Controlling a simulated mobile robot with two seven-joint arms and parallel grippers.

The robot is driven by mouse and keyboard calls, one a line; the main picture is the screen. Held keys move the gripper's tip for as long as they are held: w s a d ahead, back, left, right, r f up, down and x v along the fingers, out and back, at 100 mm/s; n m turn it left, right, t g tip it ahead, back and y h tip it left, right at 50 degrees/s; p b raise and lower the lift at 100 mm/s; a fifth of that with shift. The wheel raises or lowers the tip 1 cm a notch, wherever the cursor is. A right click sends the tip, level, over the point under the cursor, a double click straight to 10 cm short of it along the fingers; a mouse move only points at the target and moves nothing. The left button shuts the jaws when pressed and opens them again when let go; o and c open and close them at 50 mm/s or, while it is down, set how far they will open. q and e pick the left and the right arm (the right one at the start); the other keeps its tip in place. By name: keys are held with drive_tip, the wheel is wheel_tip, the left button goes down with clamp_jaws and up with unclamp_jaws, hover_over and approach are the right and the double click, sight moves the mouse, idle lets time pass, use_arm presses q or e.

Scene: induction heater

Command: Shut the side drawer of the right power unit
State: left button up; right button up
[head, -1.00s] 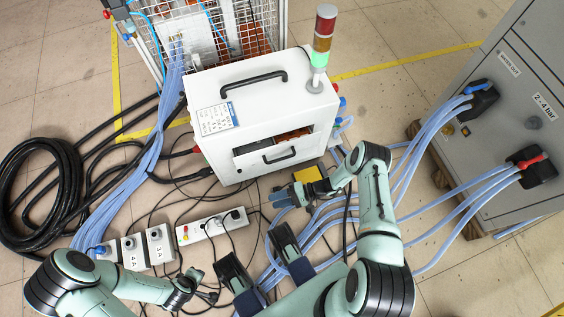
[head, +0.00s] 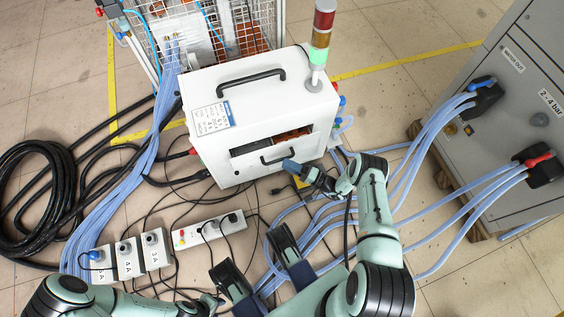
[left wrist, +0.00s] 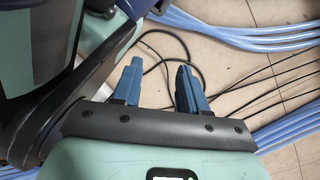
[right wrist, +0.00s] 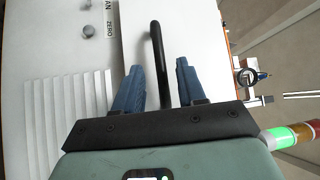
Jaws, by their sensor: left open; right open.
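The white power unit (head: 215,82) stands at the upper middle of the head view. Its side drawer (head: 248,167) faces me and stands out; a dark gap with orange parts shows behind its front. The drawer's black bar handle (head: 279,157) also shows in the right wrist view (right wrist: 157,45), lying between the finger lines. My right gripper (head: 289,166) is open at the handle's right end; contact with the handle cannot be told. It also shows in the right wrist view (right wrist: 159,70). My left gripper (head: 248,248) is open and empty over floor cables, also in the left wrist view (left wrist: 158,68).
A signal tower (head: 320,45) rises from the unit's right top corner. Blue hoses (head: 440,135) run to a grey cabinet (head: 510,120) at the right. Socket boxes (head: 125,258), a power strip (head: 208,231) and a black cable coil (head: 30,195) lie on the left floor.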

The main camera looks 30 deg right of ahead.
use_arm(q)
drive_tip(key=shift+s+a+f, duration=0.1)
drive_tip(key=shift+s+f, duration=0.2)
drive_tip(key=shift+s, duration=0.4)
use_arm(e)
drive_tip(key=shift+x, duration=1.6)
